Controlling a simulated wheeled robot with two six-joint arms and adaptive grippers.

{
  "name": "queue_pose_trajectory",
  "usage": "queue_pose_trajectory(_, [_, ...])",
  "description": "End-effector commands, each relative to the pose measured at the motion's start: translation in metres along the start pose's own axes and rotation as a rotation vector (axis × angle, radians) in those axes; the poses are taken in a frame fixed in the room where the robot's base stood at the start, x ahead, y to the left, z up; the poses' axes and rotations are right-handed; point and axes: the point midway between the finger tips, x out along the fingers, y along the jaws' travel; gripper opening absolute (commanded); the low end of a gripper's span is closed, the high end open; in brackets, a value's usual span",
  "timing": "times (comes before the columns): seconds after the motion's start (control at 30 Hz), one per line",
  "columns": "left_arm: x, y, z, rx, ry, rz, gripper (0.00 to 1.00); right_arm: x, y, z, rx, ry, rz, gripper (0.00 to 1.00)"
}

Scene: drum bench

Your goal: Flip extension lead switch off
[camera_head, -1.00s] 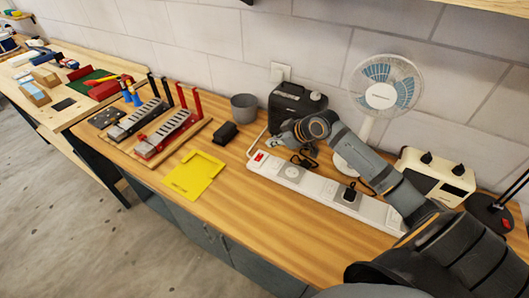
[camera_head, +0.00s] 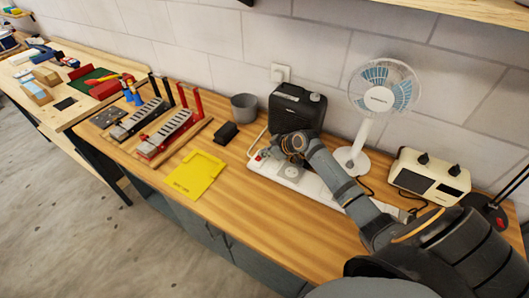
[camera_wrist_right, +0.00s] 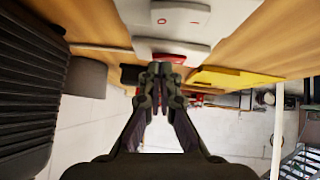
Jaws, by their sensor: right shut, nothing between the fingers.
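The white extension lead (camera_head: 313,186) lies along the bench, partly hidden by my right arm. Its red switch (camera_wrist_right: 171,57) sits at its left end, beside a raised white part with red O and dash marks (camera_wrist_right: 177,21) in the right wrist view. My right gripper (camera_wrist_right: 160,72) is shut and empty, its fingertips right at the red switch; I cannot tell whether they touch it. In the head view the right gripper (camera_head: 267,152) is over the lead's left end and mostly covers the switch. Which way the switch is tipped is unclear. My left gripper is not in view.
A black box-like device (camera_head: 296,108) stands just behind the lead. A white fan (camera_head: 383,97) and a cream device (camera_head: 429,176) stand to its right. A black block (camera_head: 226,134), grey cup (camera_head: 245,107) and yellow sheet (camera_head: 194,174) lie to the left. Bare wood lies in front.

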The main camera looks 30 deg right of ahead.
Motion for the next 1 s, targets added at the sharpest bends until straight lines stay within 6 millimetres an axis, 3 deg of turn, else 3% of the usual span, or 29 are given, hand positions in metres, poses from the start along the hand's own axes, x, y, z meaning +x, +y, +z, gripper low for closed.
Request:
queue_pose_trajectory(0.07, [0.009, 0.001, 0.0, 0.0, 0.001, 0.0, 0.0, 0.006, 0.001, 0.006, 0.0, 0.0, 0.001, 0.0])
queue_pose_trajectory(1.0, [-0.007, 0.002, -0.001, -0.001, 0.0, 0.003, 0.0, 0.0, -0.014, 0.001, 0.001, -0.001, -0.001, 0.0])
